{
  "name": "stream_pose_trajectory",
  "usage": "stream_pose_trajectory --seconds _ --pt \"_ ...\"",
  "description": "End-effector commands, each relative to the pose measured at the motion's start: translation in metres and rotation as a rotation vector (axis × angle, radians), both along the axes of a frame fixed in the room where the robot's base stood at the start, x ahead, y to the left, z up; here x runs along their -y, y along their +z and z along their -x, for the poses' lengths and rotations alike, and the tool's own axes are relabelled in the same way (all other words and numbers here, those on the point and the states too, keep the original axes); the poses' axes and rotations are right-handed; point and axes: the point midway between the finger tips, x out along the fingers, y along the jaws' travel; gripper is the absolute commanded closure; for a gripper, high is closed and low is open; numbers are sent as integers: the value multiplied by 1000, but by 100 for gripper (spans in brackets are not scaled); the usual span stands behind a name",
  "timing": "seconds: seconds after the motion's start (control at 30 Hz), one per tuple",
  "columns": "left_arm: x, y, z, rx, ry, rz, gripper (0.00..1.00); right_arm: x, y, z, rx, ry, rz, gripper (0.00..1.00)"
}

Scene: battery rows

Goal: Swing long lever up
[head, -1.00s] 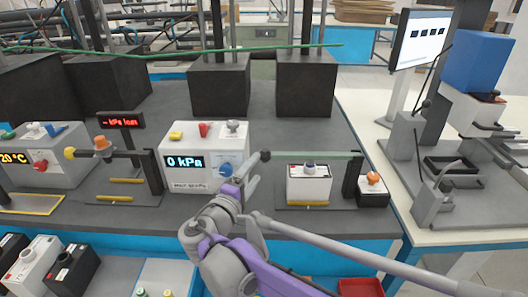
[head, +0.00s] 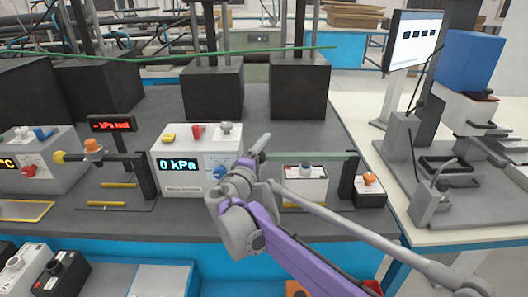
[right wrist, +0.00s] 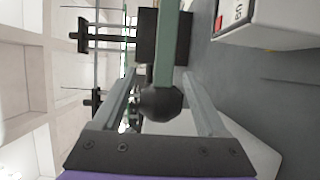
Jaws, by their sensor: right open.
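The long lever (head: 312,156) is a thin grey-green bar lying about level, running from a black post (head: 347,178) at its right to its free left end. A black ball knob (right wrist: 161,103) sits on that free end; in the head view my gripper hides it. My right gripper (head: 259,150) is at this end. In the right wrist view the open jaws (right wrist: 158,84) stand either side of the knob and bar, with gaps showing on both sides. My left gripper is not in view.
A white battery-like box (head: 305,186) stands below the lever. A pressure box (head: 190,160) reading 0 kPa is just left of my gripper. An orange-knobbed box (head: 369,190) is by the post.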

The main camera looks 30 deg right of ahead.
Motion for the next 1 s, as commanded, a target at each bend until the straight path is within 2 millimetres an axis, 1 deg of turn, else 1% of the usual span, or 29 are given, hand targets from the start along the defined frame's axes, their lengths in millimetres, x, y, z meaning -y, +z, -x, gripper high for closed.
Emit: stream_pose_trajectory --seconds 0.07,0.17,0.2,0.37,0.4,0.5,1.0 --pt "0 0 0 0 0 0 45 0 0 0 0 0 0 25" --pt "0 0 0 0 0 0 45 0 0 0 0 0 0 41" --pt "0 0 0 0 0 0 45 0 0 0 0 0 0 48" --pt "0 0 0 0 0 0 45 0 0 0 0 0 0 77" --pt "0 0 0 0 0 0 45 0 0 0 0 0 0 84" --pt "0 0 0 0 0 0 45 0 0 0 0 0 0 100" --pt "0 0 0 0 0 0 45 0 0 0 0 0 0 100"
